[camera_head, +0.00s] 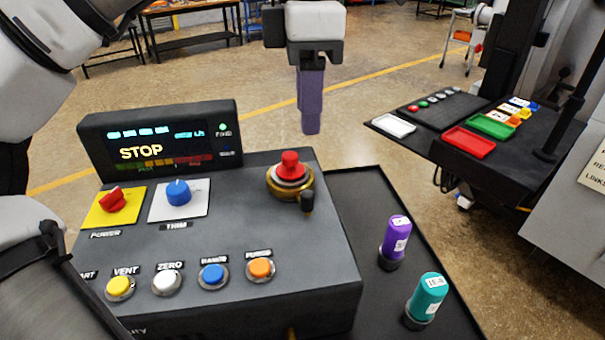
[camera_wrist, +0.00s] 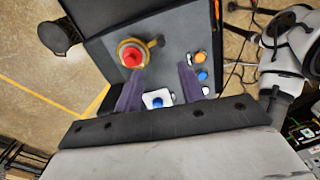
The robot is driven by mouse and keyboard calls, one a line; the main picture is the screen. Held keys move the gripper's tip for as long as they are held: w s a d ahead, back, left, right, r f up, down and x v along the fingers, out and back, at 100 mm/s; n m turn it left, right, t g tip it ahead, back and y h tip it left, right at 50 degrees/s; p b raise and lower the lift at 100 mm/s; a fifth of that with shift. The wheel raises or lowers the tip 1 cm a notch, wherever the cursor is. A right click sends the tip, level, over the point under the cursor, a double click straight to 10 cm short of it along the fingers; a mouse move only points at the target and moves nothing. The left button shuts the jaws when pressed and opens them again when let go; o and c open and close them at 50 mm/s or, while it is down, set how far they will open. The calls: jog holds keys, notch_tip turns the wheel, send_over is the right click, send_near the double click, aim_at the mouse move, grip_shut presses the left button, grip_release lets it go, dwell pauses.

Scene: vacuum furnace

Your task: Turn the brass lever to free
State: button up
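The brass lever (camera_head: 290,186) is a brass collar around a red button (camera_head: 289,160) at the console's back right corner. Its arm ends in a black knob (camera_head: 307,201) pointing toward the front right. In the wrist view the brass collar (camera_wrist: 120,50) is at upper left of the fingers, with the black knob (camera_wrist: 159,41) to its right. My gripper (camera_head: 311,131) hangs fingers down above and beyond the lever, apart from it. In the wrist view my gripper (camera_wrist: 162,68) has two purple fingers spread with nothing between them.
The dark console (camera_head: 230,225) carries a red power knob (camera_head: 112,199), a blue trim knob (camera_head: 178,192) and several push buttons. Its display (camera_head: 155,150) reads STOP. Purple (camera_head: 396,238) and teal (camera_head: 427,297) cylinders stand on the black tray at right.

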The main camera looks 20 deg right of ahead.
aim_at(307, 193)
notch_tip(307, 193, down, 13)
jog(key=shift+s+f+p, duration=0.1)
jog(key=shift+p, duration=0.55)
jog(key=shift+c, duration=0.5)
grip_shut()
